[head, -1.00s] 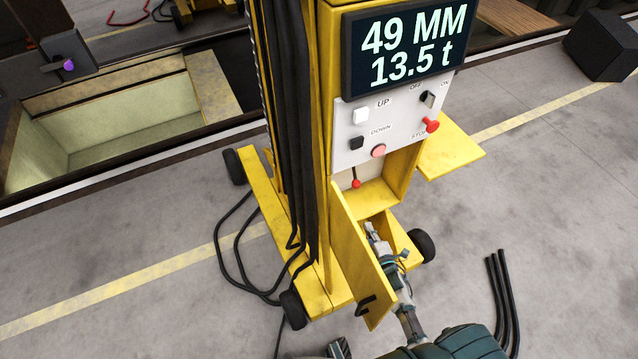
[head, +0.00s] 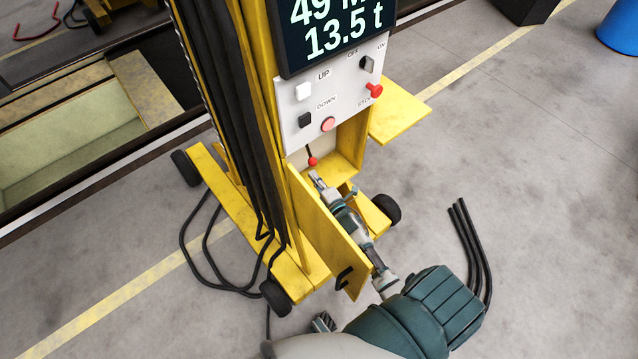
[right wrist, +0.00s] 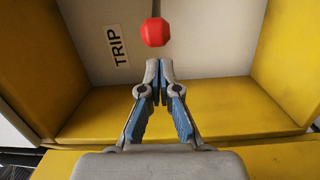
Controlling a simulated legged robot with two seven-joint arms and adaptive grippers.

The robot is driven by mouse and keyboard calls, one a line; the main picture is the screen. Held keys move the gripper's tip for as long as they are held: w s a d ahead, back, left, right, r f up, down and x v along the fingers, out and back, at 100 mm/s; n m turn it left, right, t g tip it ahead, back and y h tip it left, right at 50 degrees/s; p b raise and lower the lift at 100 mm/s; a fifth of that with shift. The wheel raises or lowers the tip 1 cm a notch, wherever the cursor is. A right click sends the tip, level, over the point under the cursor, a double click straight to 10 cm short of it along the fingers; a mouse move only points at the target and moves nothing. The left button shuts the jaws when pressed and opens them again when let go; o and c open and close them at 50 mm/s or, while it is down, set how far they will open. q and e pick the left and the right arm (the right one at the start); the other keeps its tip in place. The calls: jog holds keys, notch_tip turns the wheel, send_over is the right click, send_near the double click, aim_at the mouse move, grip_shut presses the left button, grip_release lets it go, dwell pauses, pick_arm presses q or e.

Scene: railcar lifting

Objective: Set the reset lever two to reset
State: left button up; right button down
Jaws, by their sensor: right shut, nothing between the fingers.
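The reset lever is a thin dark rod with a red knob (head: 313,161), hanging down in the open yellow compartment below the control panel. In the right wrist view the red knob (right wrist: 155,32) is just beyond and above the fingertips, apart from them, with a TRIP label (right wrist: 115,47) to its left. My right gripper (head: 315,176) is just below the knob in the head view; its fingers (right wrist: 159,68) are shut and empty. The compartment's yellow door (head: 325,235) stands open left of my right arm.
The white control panel (head: 338,95) with UP, DOWN and STOP controls is above, under a display (head: 330,35) partly reading 13.5 t. A yellow shelf (head: 400,108) juts out at the right. Black cables (head: 203,245) lie on the floor left. The floor at right is mostly clear.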

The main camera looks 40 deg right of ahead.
aim_at(309, 152)
pick_arm(q)
jog(key=shift+w+r, duration=0.25)
jog(key=shift+r, duration=0.25)
pick_arm(e)
jog(key=w, duration=0.4)
jog(key=shift+w+r, duration=0.1)
jog(key=shift+w, duration=0.2)
pick_arm(q)
jog(key=shift+s, duration=0.15)
pick_arm(e)
jog(key=shift+d, duration=0.1)
